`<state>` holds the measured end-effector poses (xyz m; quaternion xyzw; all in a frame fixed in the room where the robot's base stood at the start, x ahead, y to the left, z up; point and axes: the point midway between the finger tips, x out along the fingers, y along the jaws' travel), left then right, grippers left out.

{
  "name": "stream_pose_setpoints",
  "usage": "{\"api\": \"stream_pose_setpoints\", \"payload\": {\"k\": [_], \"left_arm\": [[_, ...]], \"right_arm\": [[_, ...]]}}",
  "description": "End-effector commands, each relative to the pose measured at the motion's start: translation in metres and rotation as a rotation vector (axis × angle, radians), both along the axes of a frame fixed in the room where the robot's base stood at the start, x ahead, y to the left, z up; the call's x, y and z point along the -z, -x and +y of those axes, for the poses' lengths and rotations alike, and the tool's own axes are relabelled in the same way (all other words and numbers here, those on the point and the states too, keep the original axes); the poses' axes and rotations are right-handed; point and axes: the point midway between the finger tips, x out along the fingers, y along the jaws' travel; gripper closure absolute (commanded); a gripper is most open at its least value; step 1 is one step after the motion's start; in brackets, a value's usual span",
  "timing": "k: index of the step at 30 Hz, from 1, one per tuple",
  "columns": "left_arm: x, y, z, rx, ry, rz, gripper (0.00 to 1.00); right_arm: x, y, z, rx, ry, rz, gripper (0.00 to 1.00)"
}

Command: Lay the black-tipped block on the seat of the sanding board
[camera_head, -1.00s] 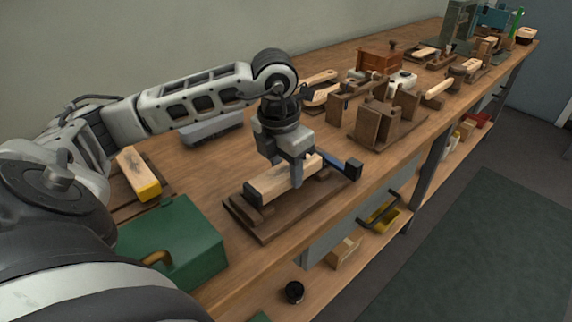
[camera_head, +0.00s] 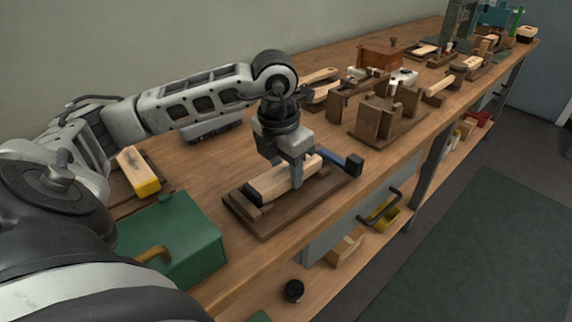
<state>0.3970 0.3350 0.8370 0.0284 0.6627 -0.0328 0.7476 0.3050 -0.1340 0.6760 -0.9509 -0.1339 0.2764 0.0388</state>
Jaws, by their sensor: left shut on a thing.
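The black-tipped block (camera_head: 272,186) is a pale wooden bar with a black left end. It lies along the dark wooden sanding board (camera_head: 268,228), between low wooden pieces on it. My left gripper (camera_head: 297,178) points down over the block's middle and is shut on it. The gripper hides part of the block, and I cannot tell whether its underside fully touches the seat. A blue-handled tool with a dark head (camera_head: 352,165) is at the board's far right end. My right gripper is not in view.
A green box (camera_head: 180,238) stands at the front left of the bench. A yellow-tipped block (camera_head: 138,172) lies on a wooden rack at the left. Wooden holders (camera_head: 375,122) and more tools stand farther right. Bare bench surrounds the sanding board.

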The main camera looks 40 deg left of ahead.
Motion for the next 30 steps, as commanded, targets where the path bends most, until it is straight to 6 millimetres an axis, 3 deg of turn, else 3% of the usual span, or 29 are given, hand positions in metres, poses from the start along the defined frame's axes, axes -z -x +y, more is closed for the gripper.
{"api": "stream_pose_setpoints", "payload": {"k": [10,11,13,19,21,22,30], "left_arm": [[0.0058,-0.0002,0.0001,0.000,0.000,-0.001,0.85],[0.0051,-0.0002,0.0002,0.000,0.000,-0.001,0.53],[0.0048,-0.0002,0.0002,0.000,0.000,-0.001,0.33],[0.0050,-0.0001,0.0001,0.000,0.000,-0.001,0.33],[0.0054,0.0000,0.0001,0.000,0.000,0.000,0.16],[0.0054,0.0000,0.0001,0.000,0.000,0.000,0.15],[0.0049,0.0001,0.0000,0.000,0.000,0.000,0.15]], "right_arm": [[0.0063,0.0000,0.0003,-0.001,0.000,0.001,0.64],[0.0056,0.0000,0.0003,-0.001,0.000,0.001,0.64],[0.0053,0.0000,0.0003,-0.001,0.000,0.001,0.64],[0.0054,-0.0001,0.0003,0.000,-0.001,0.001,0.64],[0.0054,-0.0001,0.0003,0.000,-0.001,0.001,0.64],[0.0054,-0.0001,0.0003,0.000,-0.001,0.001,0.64],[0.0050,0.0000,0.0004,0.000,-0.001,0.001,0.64]]}}
